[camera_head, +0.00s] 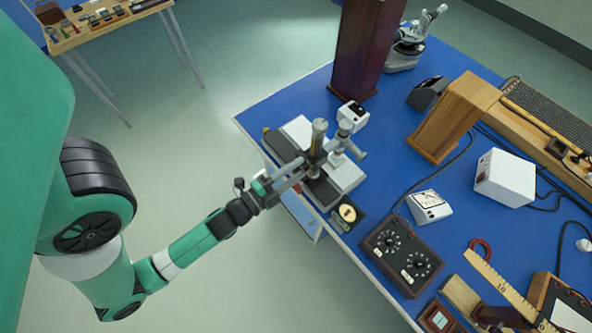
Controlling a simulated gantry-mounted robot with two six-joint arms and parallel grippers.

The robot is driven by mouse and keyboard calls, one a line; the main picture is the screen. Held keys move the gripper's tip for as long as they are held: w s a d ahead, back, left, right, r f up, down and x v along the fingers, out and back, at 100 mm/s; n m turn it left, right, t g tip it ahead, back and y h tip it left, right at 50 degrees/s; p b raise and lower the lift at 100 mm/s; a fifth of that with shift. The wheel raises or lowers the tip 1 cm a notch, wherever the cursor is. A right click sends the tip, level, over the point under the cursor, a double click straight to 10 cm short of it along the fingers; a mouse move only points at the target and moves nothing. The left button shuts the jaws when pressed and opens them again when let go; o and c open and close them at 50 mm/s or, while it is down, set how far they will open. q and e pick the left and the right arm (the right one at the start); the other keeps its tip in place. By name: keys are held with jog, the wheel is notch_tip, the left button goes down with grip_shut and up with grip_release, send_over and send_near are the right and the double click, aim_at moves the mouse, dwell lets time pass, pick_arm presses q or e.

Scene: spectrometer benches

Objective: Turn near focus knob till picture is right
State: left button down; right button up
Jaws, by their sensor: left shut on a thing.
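A microscope-like instrument with an upright brass and grey tube (318,140) stands on a pale base (348,174) near the table's left edge. My left gripper (303,174) reaches it from the lower left and is shut at the near side of the tube. The near focus knob is between or behind the fingers, so its outline and setting are hidden. A second grey tube part (345,132) sits just right of the brass one. I cannot make out any focus picture at this size. My right gripper is out of view.
The blue table (395,130) holds a tall dark wooden box (365,45) behind the instrument. Open floor lies left of the table.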

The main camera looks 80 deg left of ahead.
pick_arm(q)
jog(key=shift+m+b, duration=0.35)
jog(key=shift+m, duration=1.85)
jog(key=shift+c, duration=2.2)
grip_release()
